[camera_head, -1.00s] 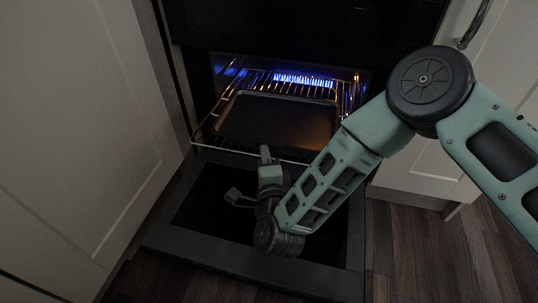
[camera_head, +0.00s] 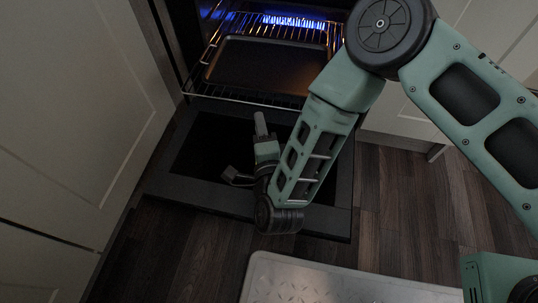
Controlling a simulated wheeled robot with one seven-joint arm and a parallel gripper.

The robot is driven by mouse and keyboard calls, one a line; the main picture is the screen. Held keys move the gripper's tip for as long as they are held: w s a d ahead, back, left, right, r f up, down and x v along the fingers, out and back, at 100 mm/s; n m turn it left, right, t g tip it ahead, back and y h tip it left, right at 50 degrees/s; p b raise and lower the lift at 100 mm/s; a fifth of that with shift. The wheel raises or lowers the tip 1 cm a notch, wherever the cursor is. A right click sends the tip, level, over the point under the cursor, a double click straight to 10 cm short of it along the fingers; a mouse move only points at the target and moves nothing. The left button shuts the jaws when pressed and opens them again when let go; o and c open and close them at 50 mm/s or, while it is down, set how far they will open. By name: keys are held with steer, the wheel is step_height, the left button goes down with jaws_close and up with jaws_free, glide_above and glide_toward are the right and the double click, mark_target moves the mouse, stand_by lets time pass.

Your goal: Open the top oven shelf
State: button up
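The oven shelf is a wire rack (camera_head: 228,95) holding a dark tray (camera_head: 265,65). Its front edge sticks out of the lit oven cavity, over the inner end of the lowered oven door (camera_head: 190,198). My gripper (camera_head: 247,149) is above the dark door panel, in front of and below the rack's front edge. Its two fingers are spread apart, with nothing seen between them. The upper fingertip shows just below the front wire, with a small gap in the picture. The rack's right front part is hidden behind my arm.
Blue-lit flames (camera_head: 294,21) glow at the back of the oven. A pale cabinet (camera_head: 85,110) stands close on the left and another (camera_head: 405,118) on the right. A light patterned mat (camera_head: 330,283) lies on the wooden floor in front.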

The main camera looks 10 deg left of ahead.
steer(key=p+v, duration=0.3)
steer(key=v, duration=0.7)
steer(key=shift+w+d, duration=0.1)
steer(key=shift+d, duration=0.05)
stand_by(0.4)
